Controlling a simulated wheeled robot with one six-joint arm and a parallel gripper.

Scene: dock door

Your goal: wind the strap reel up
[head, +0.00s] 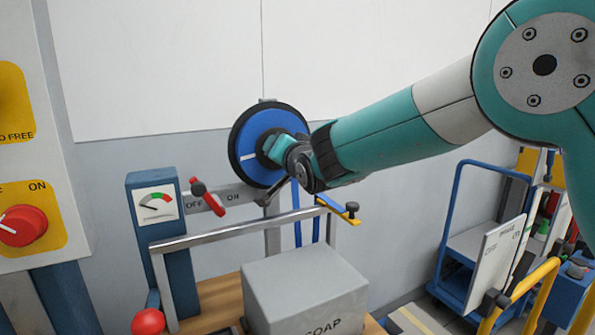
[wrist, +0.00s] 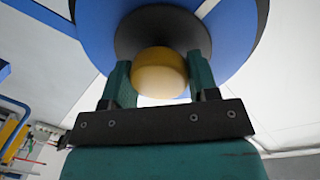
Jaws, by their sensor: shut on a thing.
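The strap reel (head: 245,135) is a blue disc with a black rim and a white mark on its left side. It is mounted upright at the wall, and blue strap (head: 297,225) hangs below it. In the wrist view the blue reel face (wrist: 95,20) fills the top, with a dark round hub (wrist: 130,38) and a yellow knob (wrist: 160,75) in front. My gripper (wrist: 160,66) is shut on this knob, one teal finger on each side. In the head view my gripper (head: 278,149) reaches the reel's middle and hides the knob and part of the disc.
A metal rail (head: 235,230) crosses below my arm. A grey soap box (head: 305,285) stands on a wooden top. A gauge post (head: 157,225) and red-handled OFF/ON lever (head: 207,197) are left of the reel. A blue trolley (head: 465,240) stands right.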

